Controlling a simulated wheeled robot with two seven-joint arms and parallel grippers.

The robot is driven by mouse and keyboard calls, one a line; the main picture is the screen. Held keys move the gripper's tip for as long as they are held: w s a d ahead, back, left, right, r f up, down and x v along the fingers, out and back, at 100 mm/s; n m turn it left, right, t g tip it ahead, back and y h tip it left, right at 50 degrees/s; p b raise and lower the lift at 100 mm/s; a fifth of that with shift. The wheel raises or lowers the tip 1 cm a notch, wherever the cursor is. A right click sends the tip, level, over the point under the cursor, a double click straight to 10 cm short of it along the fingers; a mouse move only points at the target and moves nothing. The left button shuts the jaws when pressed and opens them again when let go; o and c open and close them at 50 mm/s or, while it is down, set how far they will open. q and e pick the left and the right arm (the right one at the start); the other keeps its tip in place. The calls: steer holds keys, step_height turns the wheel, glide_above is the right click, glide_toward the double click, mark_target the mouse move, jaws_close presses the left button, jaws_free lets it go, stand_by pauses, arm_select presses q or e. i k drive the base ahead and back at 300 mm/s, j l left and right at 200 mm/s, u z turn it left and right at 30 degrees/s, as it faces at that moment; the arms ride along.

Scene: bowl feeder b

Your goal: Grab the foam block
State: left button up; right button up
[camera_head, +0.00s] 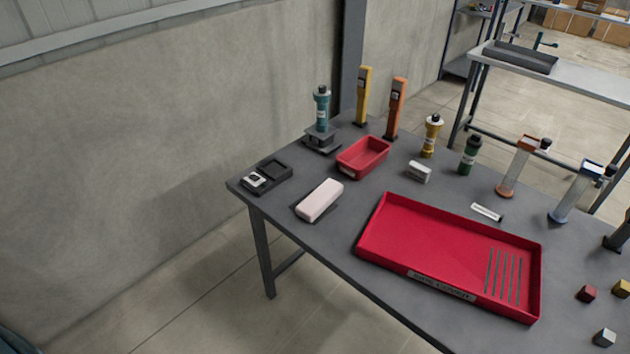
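A pale pinkish block with rounded edges (320,199), which looks like the foam block, lies on a thin dark pad near the left front edge of the grey table (330,240). Its top and near side are in clear view and nothing covers it. A smaller whitish block (419,172) lies farther back, to the right of the small red bin. Neither of my grippers shows in the head view.
A large red tray (372,235) with slots lies right of the pale block. A small red bin (363,157) stands behind it, and a black device (267,177) sits to its left. Several upright bottles and yellow and orange posts line the back. Small cubes lie at right.

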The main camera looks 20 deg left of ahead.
mark_target(322, 198)
steer(key=i+j, duration=0.15)
steer(key=j, duration=0.25)
steer(key=i+j+z, duration=0.1)
steer(key=j, duration=0.25)
steer(key=i+j, duration=0.2)
steer(key=j, duration=0.2)
steer(key=i+j+z, duration=0.1)
steer(key=j, duration=0.3)
steer(key=i, duration=0.05)
